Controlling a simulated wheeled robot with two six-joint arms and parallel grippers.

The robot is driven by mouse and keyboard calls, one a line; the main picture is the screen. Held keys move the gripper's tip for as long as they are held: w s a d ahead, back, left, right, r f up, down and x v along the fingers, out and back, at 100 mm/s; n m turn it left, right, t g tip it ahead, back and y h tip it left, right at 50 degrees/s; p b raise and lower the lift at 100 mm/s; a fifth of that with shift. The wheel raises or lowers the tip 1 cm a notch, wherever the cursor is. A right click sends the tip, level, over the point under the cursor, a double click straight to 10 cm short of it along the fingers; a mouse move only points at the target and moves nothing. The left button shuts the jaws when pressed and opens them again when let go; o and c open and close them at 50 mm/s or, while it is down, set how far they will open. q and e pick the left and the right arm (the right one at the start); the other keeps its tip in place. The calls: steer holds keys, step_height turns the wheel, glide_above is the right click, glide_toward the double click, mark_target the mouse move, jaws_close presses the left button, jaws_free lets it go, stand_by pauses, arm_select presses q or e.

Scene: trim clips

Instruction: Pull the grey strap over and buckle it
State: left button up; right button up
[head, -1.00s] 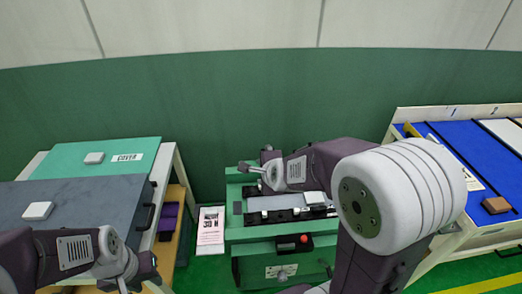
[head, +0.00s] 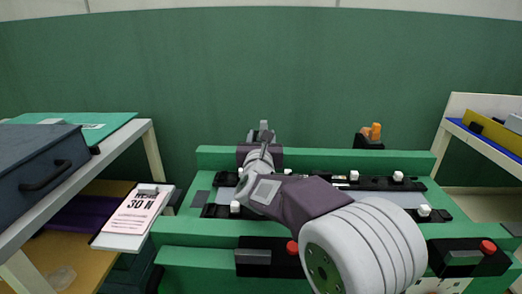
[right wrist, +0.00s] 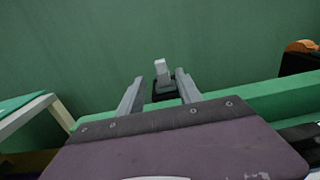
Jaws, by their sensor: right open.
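A light grey upright piece (right wrist: 161,67), likely the end of the grey strap, stands in a black holder (right wrist: 164,88) in the right wrist view. My right gripper (right wrist: 160,84) is open, its two fingers on either side of this piece with gaps visible; I cannot tell whether it touches. In the head view my right gripper (head: 264,134) is at the back edge of the green bench (head: 210,232) and mostly hides the piece. I cannot make out a buckle for certain. My left gripper is not in view.
An orange piece in a black holder (head: 369,142) stands at the bench's back right. Black rails with white clips (head: 398,176) run along the bench. Red buttons (head: 488,246) are at the front. A sign (head: 134,213) and a table with a grey case (head: 38,160) stand left.

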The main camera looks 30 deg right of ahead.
mark_target(263, 126)
steer(key=shift+d+f, duration=0.1)
steer(key=shift+d, duration=0.05)
steer(key=b+x, duration=0.1)
steer(key=x, duration=0.8)
steer(key=shift+c, duration=0.3)
jaws_close()
stand_by(0.9)
